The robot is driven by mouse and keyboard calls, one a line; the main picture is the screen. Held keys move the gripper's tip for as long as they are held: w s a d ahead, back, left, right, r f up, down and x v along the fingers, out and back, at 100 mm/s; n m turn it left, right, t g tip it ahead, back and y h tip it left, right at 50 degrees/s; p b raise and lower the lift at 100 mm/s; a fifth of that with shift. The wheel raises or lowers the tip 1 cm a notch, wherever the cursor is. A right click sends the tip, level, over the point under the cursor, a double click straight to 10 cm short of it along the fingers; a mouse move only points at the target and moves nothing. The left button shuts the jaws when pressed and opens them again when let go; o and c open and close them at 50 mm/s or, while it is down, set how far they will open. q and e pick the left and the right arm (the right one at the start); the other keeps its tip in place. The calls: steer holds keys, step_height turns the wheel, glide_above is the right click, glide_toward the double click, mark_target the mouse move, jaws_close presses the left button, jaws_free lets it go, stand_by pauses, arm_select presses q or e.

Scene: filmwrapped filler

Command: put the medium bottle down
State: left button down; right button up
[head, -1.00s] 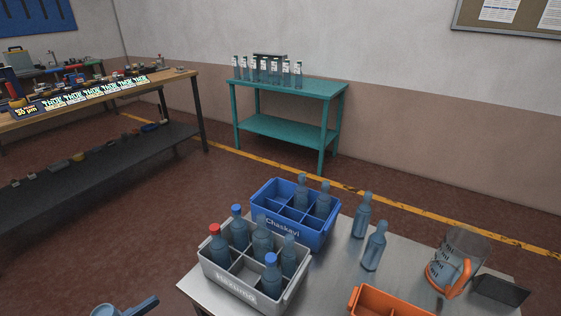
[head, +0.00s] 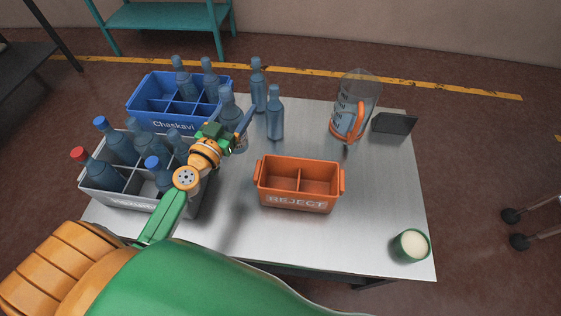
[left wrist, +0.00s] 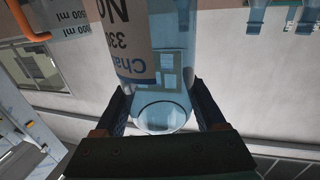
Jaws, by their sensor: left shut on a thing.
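My left gripper (head: 232,131) is shut on a clear blue-tinted bottle, the medium bottle (head: 227,98). It holds the bottle upright, neck up, over the metal table, just right of the crates. The gripper hides part of the bottle, and I cannot tell whether its base touches the table. In the left wrist view the bottle (left wrist: 172,50) stands between the two fingers, upside down in the picture, with part of a printed label showing. My right gripper is not in view.
A blue crate (head: 172,125) and a grey crate (head: 125,198) hold several bottles. Two bottles (head: 258,88) (head: 275,115) stand close to the right of the held one. An orange reject bin (head: 298,203), a clear jug (head: 357,95) and a green cup (head: 410,246) stand further right. The table's right front is mostly clear.

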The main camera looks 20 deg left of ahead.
arm_select(q)
step_height(320, 180, down, 11)
steer(key=y+b, duration=0.1)
steer(key=b, duration=0.8)
steer(key=shift+a+n+b, duration=0.35)
steer(key=shift+a+n, duration=0.05)
steer(key=shift+c, duration=1.2)
jaws_free()
steer(key=shift+w, duration=0.1)
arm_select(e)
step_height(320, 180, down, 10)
